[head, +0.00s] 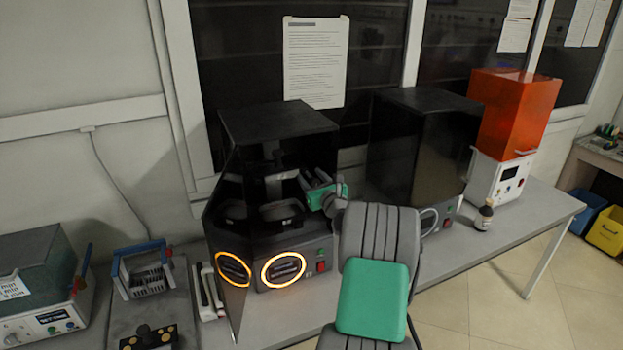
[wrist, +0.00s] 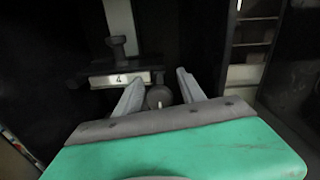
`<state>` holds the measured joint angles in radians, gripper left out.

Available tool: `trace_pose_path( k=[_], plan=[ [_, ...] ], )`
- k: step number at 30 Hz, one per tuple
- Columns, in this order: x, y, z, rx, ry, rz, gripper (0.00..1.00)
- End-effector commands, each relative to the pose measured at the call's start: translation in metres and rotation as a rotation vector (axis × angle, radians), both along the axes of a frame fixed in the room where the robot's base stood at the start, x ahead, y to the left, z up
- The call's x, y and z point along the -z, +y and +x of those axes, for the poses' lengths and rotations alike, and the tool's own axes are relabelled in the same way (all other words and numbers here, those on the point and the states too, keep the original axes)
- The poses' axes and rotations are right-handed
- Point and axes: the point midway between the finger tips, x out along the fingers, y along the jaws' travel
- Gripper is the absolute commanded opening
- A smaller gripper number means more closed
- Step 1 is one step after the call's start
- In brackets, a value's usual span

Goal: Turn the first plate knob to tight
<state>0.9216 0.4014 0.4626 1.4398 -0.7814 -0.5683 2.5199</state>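My gripper reaches into the open dark printer (head: 270,125) from its right side in the head view. In the wrist view my gripper (wrist: 160,82) is open, its two grey fingers spread apart. A dark round knob (wrist: 159,97) shows between the fingers, closer to their bases than their tips; I cannot tell whether they touch it. A white label marked "4" (wrist: 119,79) sits on the dark plate holder (wrist: 100,68) left of the fingers. A dark T-shaped knob (wrist: 117,43) stands above that label. Which way the knobs are set cannot be read.
The printer's front has glowing orange rings (head: 284,270) and a red switch (head: 320,267). A closed black printer (head: 418,150) and one with an orange cover (head: 512,112) stand to the right. A blue-handled basket (head: 145,268) stands left. A small bottle (head: 483,216) is near the table edge.

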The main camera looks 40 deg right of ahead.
Motion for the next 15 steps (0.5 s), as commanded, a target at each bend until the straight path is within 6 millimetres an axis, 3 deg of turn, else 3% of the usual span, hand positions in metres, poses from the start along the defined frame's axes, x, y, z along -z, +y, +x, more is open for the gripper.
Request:
trace_pose_path(
  k=[8, 15],
  plan=[
    [0.000, 0.001, -0.005, 0.001, -0.001, -0.001, 0.47],
    [0.003, 0.013, -0.049, 0.003, 0.000, -0.001, 0.47]
  ],
)
